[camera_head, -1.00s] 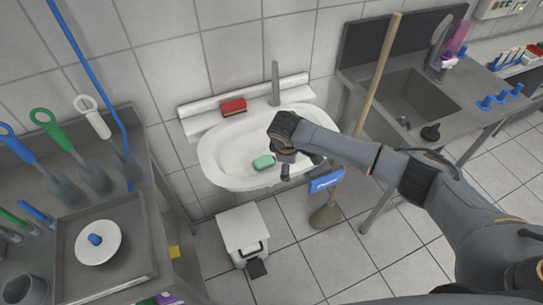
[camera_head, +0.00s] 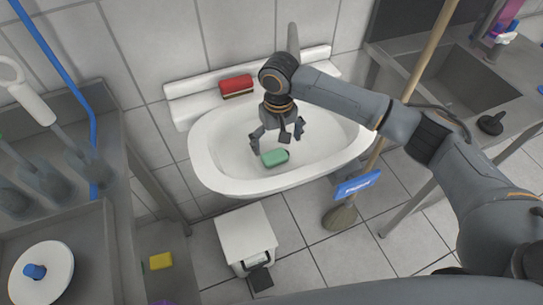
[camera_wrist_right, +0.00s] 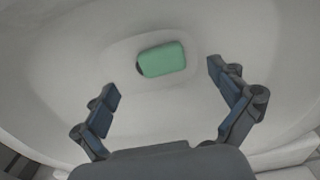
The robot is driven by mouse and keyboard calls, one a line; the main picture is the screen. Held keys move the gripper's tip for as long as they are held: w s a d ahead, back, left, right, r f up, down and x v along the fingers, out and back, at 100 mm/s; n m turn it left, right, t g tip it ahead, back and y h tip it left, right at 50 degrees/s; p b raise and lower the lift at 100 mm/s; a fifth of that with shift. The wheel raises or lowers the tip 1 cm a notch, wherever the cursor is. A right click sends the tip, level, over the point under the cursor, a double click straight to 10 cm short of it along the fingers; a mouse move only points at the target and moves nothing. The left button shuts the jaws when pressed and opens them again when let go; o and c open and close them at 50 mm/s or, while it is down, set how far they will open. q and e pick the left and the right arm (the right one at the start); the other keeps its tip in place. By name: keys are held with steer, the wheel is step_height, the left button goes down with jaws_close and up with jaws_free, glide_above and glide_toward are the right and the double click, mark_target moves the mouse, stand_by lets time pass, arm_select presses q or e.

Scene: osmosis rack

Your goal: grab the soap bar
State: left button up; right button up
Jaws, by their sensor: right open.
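The green soap bar (camera_head: 275,157) lies in the bottom of the white sink (camera_head: 215,165). In the right wrist view the soap bar (camera_wrist_right: 163,59) lies just beyond the fingertips, roughly centred between them, partly over the dark drain. My right gripper (camera_head: 277,143) is inside the basin, above and just behind the soap, with its fingers spread. In the right wrist view the gripper (camera_wrist_right: 162,82) is open and empty, with clear space between its fingers. My left gripper is not in view.
A red sponge (camera_head: 236,86) sits on the sink's back ledge, left of the grey tap (camera_head: 293,42). A white bin (camera_head: 246,235) stands below. A broom (camera_head: 372,160) leans right of the sink. Metal counters flank both sides. The sink's rim surrounds the gripper.

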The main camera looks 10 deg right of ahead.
mark_target(277, 159)
steer(key=shift+s+f, duration=0.2)
steer(key=shift+f, duration=1.25)
steer(key=f, duration=0.3)
steer(key=shift+w+f+p, duration=0.25)
steer(key=shift+p, duration=0.05)
steer(key=shift+f, duration=0.15)
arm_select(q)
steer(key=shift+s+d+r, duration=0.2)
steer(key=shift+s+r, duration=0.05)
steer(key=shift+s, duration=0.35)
arm_select(e)
steer(key=c, duration=1.3)
